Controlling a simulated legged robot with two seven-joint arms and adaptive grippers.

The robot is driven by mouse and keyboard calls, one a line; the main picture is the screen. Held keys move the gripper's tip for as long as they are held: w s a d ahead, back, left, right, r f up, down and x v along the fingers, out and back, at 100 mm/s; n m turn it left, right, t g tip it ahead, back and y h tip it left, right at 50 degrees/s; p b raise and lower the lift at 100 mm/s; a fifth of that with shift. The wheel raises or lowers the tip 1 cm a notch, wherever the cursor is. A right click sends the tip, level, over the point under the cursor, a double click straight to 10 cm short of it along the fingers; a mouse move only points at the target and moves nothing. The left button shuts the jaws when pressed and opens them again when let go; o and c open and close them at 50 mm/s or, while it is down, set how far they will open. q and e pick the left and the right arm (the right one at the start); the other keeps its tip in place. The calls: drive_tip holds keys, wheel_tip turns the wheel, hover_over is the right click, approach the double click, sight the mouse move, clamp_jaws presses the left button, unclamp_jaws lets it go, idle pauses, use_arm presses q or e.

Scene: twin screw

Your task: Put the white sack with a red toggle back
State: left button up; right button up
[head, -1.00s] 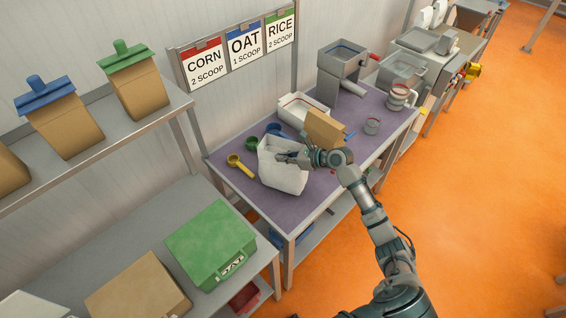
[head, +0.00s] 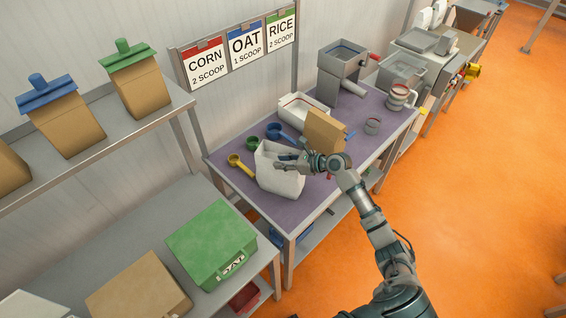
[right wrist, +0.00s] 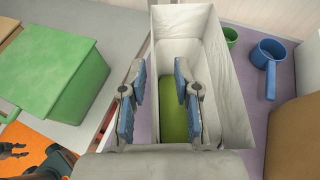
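The white sack (head: 281,181) stands open-topped on the purple bench top, near its front left part. In the right wrist view its tall white walls (right wrist: 227,85) surround a yellow-green inside (right wrist: 174,120). My right gripper (head: 281,161) is at the sack's mouth. In the right wrist view its blue-padded fingers (right wrist: 158,100) are spread apart, with one finger over the sack's opening and the other toward its left side. I cannot make out the red toggle clearly. Dark parts that may be my left gripper (right wrist: 14,150) show at the lower left of the wrist view; its opening is unclear.
A yellow scoop (head: 240,164), green scoop (head: 252,144) and blue scoop (head: 274,131) lie behind the sack.

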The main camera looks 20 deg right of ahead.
drive_tip(key=v, duration=1.1)
drive_tip(key=shift+s+r, duration=0.15)
drive_tip(key=shift+s, duration=0.15)
drive_tip(key=shift+a, duration=0.1)
